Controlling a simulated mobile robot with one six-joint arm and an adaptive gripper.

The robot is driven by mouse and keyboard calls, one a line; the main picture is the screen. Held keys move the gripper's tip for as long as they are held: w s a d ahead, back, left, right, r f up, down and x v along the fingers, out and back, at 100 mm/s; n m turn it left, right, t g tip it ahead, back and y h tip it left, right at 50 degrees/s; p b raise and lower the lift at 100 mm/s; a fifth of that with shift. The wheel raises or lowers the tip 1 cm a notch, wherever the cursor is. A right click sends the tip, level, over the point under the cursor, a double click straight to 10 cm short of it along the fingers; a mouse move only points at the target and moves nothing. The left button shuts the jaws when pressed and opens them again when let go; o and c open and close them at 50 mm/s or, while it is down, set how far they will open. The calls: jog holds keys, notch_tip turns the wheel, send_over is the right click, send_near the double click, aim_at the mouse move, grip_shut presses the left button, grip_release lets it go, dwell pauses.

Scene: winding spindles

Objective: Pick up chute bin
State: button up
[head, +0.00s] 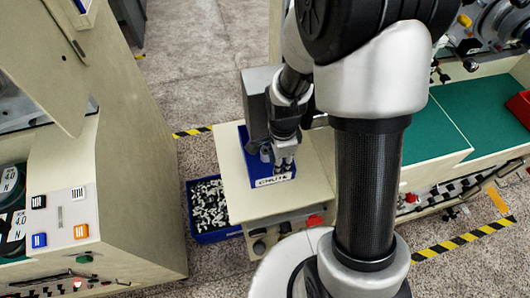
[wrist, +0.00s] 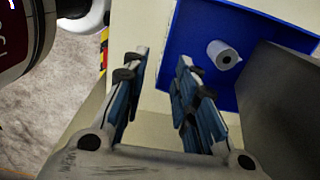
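The chute bin (head: 246,152) is a blue open bin with a white label on its front, standing on a beige cabinet top. In the wrist view the bin (wrist: 203,22) fills the upper right, with one white spool (wrist: 223,55) lying in it. My gripper (head: 284,166) is over the bin in the head view and hides part of it. In the wrist view my gripper (wrist: 157,72) is open, with nothing between its fingers. The right finger overlaps the bin's near-left wall; the left finger is over the beige surface outside. Contact cannot be told.
A second blue bin (head: 210,212) full of black and white pieces sits on the floor left of the cabinet (head: 236,200). A large beige machine (head: 120,190) stands at left. Green-topped benches (head: 435,135) stand at right. Carpeted floor (head: 190,60) is open behind.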

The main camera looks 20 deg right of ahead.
jog(key=f+b, duration=0.1)
jog(key=f, duration=0.2)
jog(key=f+b, duration=0.1)
jog(key=f, duration=0.2)
jog(key=f+b, duration=0.1)
jog(key=f, duration=0.2)
jog(key=shift+w+d+f, duration=0.15)
jog(key=shift+w+f, duration=0.05)
jog(key=shift+w, duration=0.2)
jog(key=shift+r, duration=0.1)
grip_shut()
